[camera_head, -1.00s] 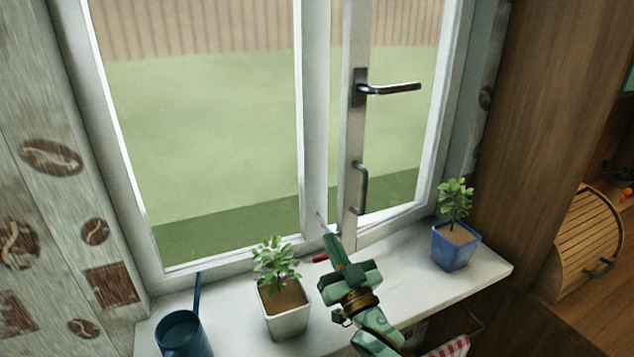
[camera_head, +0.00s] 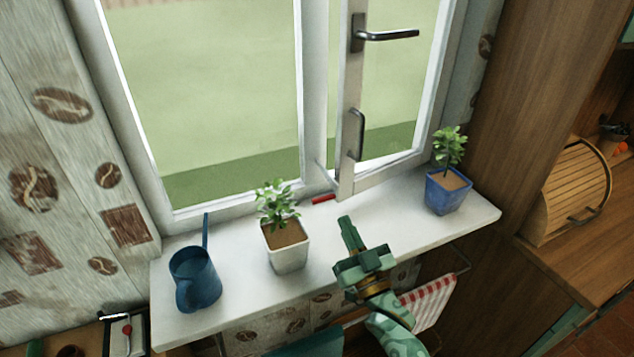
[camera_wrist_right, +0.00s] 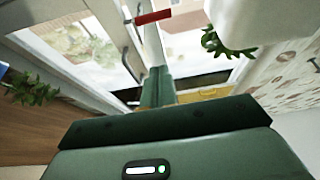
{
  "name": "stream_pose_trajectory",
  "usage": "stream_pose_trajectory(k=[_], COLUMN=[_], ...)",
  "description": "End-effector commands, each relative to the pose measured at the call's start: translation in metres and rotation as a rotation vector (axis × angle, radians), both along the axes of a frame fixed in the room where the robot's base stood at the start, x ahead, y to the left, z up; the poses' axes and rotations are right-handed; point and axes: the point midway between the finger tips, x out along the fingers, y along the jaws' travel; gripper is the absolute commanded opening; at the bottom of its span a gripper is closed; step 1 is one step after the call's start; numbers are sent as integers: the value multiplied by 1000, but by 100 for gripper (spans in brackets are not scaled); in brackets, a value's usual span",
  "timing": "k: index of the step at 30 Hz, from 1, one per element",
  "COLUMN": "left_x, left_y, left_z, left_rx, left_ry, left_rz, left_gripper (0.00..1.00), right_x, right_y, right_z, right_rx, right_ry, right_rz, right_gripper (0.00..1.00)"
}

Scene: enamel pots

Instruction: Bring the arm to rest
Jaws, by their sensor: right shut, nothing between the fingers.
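The window sill (camera_head: 340,225) is white and holds a white pot (camera_head: 288,254) with a green plant to the left of the gripper. A blue pot (camera_head: 446,198) with a plant stands at the sill's right end. My left gripper is out of view.
A blue watering can (camera_head: 196,280) stands at the sill's left. A small red object (camera_head: 323,199) lies by the window frame. The window (camera_head: 358,35) has a dark handle. A red-checked towel (camera_head: 428,300) hangs from a rail below the sill.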

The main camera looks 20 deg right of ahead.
Motion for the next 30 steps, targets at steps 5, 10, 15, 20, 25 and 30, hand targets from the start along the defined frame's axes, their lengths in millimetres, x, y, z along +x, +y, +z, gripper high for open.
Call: stream_pose_trajectory(k=[5,10,15,20,25,30], left_x=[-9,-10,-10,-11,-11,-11], left_y=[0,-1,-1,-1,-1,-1], left_z=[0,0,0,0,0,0], left_rx=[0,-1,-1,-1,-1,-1], left_ry=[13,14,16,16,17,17], left_rz=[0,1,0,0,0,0], left_gripper=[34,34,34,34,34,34], right_x=[-1,-12,-55,-104,-149,-190], right_y=[0,0,-7,-19,-31,-43], right_z=[-3,-26,-67,-87,-93,-91], right_rx=[-12,-140,-383,-560,-702,-822], right_ry=[18,228,629,910,1117,1282], right_rz=[-5,-48,-116,-151,-170,-182], right_gripper=[0,0,0,0,0,0])
